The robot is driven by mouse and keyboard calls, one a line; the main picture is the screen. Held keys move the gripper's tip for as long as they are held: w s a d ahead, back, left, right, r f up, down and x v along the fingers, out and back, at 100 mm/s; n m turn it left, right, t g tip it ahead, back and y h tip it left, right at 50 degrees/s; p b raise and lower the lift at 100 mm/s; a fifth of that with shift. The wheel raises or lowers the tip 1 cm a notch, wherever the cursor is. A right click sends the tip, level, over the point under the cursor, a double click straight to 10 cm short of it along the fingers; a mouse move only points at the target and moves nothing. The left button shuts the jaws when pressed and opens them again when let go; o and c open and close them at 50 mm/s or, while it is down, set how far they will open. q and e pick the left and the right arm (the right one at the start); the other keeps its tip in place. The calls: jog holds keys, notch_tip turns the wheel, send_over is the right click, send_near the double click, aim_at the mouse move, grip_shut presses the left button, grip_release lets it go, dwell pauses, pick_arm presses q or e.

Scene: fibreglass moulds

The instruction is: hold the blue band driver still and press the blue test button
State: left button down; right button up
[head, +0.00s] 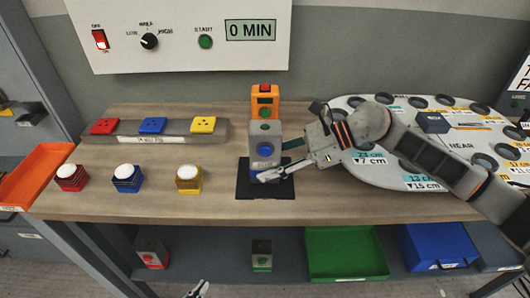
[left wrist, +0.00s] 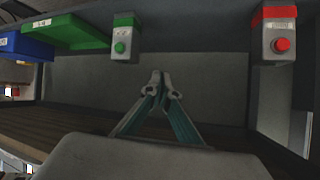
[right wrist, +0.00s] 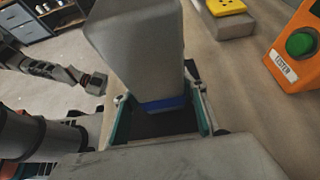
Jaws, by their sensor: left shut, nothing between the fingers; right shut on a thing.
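The grey driver (head: 265,137) with a blue band stands upright on a black pad (head: 281,190) at the middle of the bench. The blue test button (head: 264,150) is on its front face. My right gripper (head: 281,161) comes from the right and is shut on the driver, one finger on each side. In the right wrist view the driver's grey body (right wrist: 140,45) and blue band (right wrist: 165,104) sit between the fingers. My left gripper (head: 197,291) is low in front of the bench, far from the button; its tips (left wrist: 161,84) are together and empty in the left wrist view.
An orange tester (head: 265,94) stands right behind the driver. Capped red, blue and yellow blocks (head: 188,178) stand to the left. A round numbered board (head: 395,180) lies under my right arm. The lower shelf holds red- and green-banded drivers (head: 262,254) and a green tray (head: 343,252).

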aim_at(265, 152)
pick_arm(q)
jog(key=w+d+r+m+t+h, duration=0.1)
jog(key=d+r+m+t+h, duration=0.1)
jog(key=d+r+h, duration=0.4)
jog(key=w+d+r+m+t+h, duration=0.1)
jog(key=w+d+r+m, duration=0.1)
jog(key=d+r, duration=0.8)
notch_tip(265, 152, up, 21)
jog(key=d+m+t+h, duration=0.1)
jog(key=t+h, duration=0.3)
jog(key=t, duration=0.1)
jog(key=w, duration=0.8)
jog(key=shift+w+g, duration=0.3)
jog(key=shift+w, duration=0.05)
jog(key=shift+w, duration=0.1)
